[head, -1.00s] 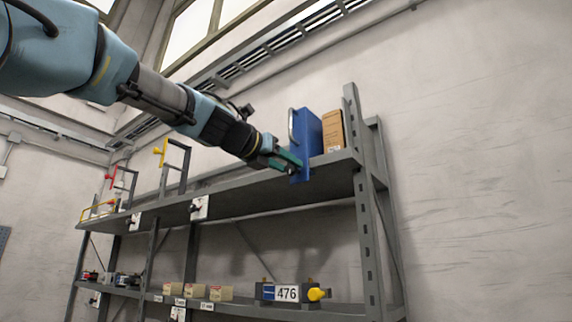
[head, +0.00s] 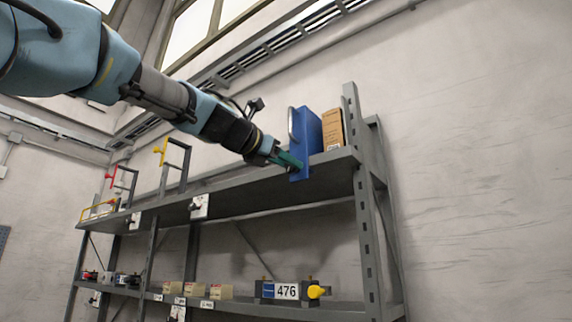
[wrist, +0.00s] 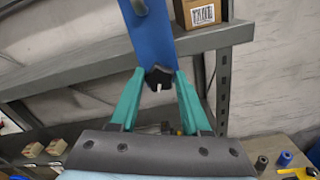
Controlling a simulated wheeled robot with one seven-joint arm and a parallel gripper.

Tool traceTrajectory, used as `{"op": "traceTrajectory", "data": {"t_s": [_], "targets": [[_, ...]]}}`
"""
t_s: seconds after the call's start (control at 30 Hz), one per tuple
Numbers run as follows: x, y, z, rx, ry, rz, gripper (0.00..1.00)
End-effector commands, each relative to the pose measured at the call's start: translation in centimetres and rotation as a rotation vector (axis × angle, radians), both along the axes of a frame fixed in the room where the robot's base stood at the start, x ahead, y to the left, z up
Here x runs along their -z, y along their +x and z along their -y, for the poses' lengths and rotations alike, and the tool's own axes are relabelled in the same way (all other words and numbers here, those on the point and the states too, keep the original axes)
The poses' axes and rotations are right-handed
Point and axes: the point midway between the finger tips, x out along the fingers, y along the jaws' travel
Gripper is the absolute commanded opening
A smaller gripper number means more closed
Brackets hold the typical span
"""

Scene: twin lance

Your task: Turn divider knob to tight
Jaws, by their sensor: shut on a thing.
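The blue divider (head: 307,140) stands upright near the right end of the upper shelf, with a grey handle along its left edge. Its dark knob (wrist: 158,77) with a small white mark shows at its lower end in the wrist view. My gripper (wrist: 158,84) has its teal fingers on either side of the knob and is shut on it. In the head view my gripper (head: 293,164) covers the knob. I cannot read any tight or loose marking.
A cardboard box (head: 333,129) stands just right of the divider; it also shows in the wrist view (wrist: 201,12). The upper shelf (head: 235,187) carries frames with yellow and red knobs at left. A unit marked 476 (head: 287,292) sits below.

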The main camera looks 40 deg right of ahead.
Motion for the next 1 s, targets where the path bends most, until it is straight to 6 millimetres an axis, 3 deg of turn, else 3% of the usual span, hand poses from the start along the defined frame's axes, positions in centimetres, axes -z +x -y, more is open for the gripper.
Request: {"op": "traceTrajectory", "data": {"t_s": [1.0], "targets": [[0.59, -0.21, 0.11, 0.001, 0.246, 0.936, 0.0]]}}
